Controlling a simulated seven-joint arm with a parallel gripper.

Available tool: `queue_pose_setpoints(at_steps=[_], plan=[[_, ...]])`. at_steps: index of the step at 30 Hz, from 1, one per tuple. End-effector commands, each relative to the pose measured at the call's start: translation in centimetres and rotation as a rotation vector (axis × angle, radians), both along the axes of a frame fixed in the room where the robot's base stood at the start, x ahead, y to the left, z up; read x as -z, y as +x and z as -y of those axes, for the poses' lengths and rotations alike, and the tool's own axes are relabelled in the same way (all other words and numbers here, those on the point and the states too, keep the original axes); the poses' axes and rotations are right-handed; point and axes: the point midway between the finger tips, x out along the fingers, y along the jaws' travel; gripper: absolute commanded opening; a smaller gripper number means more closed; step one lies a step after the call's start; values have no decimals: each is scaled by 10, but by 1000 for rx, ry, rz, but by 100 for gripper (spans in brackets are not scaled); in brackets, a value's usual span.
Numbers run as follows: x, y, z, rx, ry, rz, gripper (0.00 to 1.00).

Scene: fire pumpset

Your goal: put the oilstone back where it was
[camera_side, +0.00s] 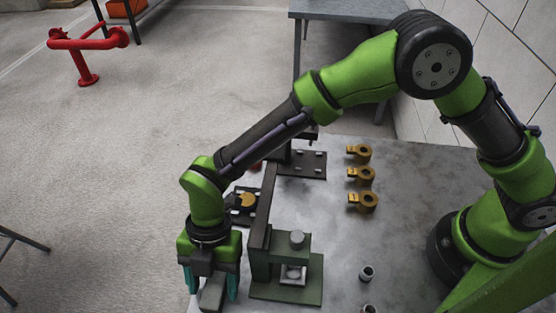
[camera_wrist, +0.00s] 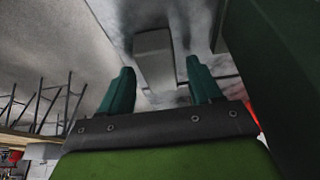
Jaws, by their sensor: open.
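My gripper (camera_side: 212,297) is low at the near left edge of the metal table, pointing down, with its teal fingers spread. A grey rectangular block, which looks like the oilstone (camera_side: 212,291), shows between the fingers in the side view. In the wrist view, the oilstone (camera_wrist: 154,45) lies just beyond and between the open fingertips of my gripper (camera_wrist: 160,66), with a gap to each finger. I cannot tell how far below the fingertips it is.
A dark green press-like fixture (camera_side: 288,285) stands close right of my gripper, beside a tall dark plate (camera_side: 260,220). Several brass lugs (camera_side: 362,176) sit farther back on the metal table (camera_side: 415,190). Small metal cylinders (camera_side: 366,273) stand at the near right.

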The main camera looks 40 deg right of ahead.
Motion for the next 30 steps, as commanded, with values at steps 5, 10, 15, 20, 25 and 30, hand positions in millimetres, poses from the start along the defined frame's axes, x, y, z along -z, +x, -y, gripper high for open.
queue_pose_setpoints(at_steps=[5, 10, 15, 20, 25, 30], plan=[[-22, 7, 5, 2, 4, 3, 64], [-58, 18, 16, 3, 5, 5, 64], [-88, 26, 25, 2, 3, 4, 64], [-106, 31, 30, 0, 2, 2, 64], [-112, 32, 32, -1, 2, 0, 64], [-112, 32, 32, 0, 0, 0, 64]])
